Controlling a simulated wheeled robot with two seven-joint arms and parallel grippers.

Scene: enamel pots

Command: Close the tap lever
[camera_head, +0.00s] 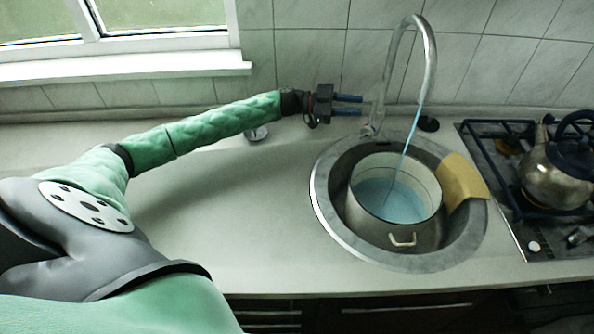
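The tap (431,62) is a tall curved metal spout behind the round sink. A thin stream of water (411,135) runs from it into the pot. The tap's base (368,130) stands at the sink's back left rim, and a lever there is hard to make out. My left gripper (362,105) reaches in from the left, with two blue fingers apart and nothing seen between them. Its fingertips are close to the left side of the tap near the base; I cannot tell whether they touch it. My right gripper is not in view.
A metal pot (424,232) with water in it stands in the sink (330,205). A yellow cloth (462,181) hangs over the sink's right rim. A kettle (553,178) sits on the gas stove at right. The counter (240,215) left of the sink is mostly clear.

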